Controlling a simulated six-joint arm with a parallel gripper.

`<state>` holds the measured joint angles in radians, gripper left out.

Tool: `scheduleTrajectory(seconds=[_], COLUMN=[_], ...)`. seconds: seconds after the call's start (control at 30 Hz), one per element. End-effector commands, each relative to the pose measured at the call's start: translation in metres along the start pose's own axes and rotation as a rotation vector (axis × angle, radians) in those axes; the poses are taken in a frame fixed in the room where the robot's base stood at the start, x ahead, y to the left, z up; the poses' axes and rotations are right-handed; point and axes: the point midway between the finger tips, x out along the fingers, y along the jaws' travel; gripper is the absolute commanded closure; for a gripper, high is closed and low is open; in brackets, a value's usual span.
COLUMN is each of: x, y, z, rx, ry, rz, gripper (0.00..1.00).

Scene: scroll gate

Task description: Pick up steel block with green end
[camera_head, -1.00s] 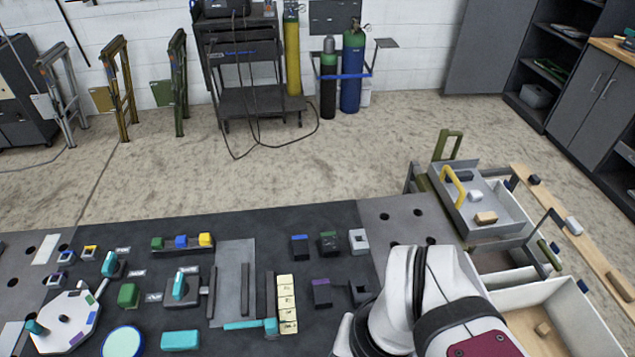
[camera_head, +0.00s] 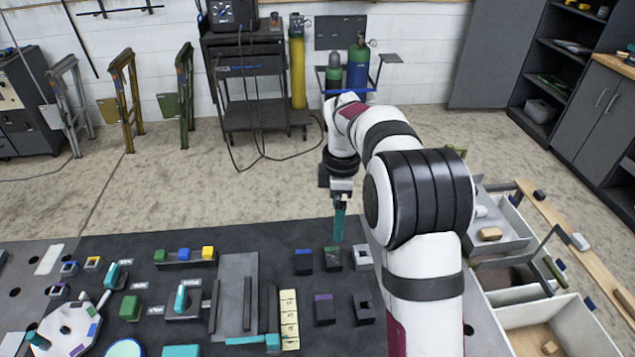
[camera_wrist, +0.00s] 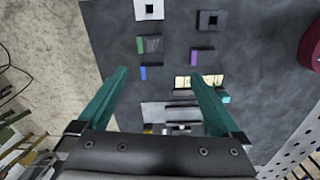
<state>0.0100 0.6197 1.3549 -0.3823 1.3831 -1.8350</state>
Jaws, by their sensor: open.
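The dark steel block with a green end (camera_head: 333,260) stands on the dark mat among a group of blocks, with its green end toward the back. It also shows in the wrist view (camera_wrist: 152,44), upper centre, with the green end to the left. My gripper (camera_head: 339,225) hangs with teal fingers pointing down, behind and above this block in the head view. In the wrist view my gripper (camera_wrist: 160,74) has its two fingers wide apart, with nothing between them. The block lies beyond the fingertips, apart from them.
A blue-ended block (camera_head: 303,262) stands close to its left, and a pale block with a hole (camera_head: 361,257) close to its right. A purple-ended block (camera_head: 324,309) and a dark holed block (camera_head: 363,308) stand in front. Open drawers (camera_head: 497,228) are at the right.

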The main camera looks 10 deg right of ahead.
Motion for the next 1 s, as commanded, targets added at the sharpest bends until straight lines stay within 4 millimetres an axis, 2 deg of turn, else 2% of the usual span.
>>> scheduleTrajectory(seconds=[0.03,0.1,0.17,0.3,0.43,0.57,0.8,1.0], x=[0.01,0.02,0.032,0.072,0.105,0.122,0.166,0.174], y=[0.011,0.018,0.02,0.019,0.019,0.02,0.023,0.024], z=[0.0,0.0,0.0,0.001,0.001,0.001,-0.001,-0.001], rx=[-0.068,-0.13,-0.147,-0.146,-0.144,-0.144,-0.143,-0.141], ry=[-0.005,-0.009,-0.011,-0.01,-0.01,-0.01,-0.01,-0.01], rz=[0.0,0.001,0.0,-0.001,0.0,0.002,0.002,0.005], gripper=[0.0,0.0,0.0,0.0,0.0,0.0,0.0,0.0])
